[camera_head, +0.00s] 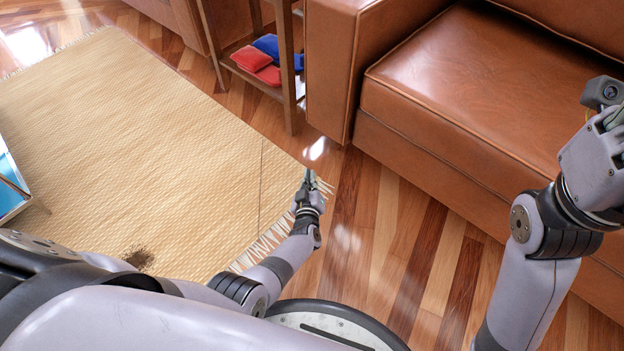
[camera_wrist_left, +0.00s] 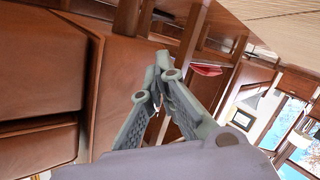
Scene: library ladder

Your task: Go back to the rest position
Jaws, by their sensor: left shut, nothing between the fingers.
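My left gripper (camera_head: 309,179) is shut and empty. In the head view it is held out above the corner of the woven mat, where the fringe meets the wood floor. In the left wrist view its two fingers (camera_wrist_left: 166,78) come together at the tips with nothing between them. My right gripper (camera_head: 611,117) is at the right edge of the head view, in front of the sofa seat. It is partly cut off by the frame, and its fingers cannot be made out well.
A woven mat (camera_head: 150,140) with fringed edges covers the floor at the left. A brown leather sofa (camera_head: 480,80) fills the right. A small wooden side table (camera_head: 289,60) holds red (camera_head: 252,58) and blue (camera_head: 270,47) items on its shelf. Striped wood floor (camera_head: 385,240) is clear between mat and sofa.

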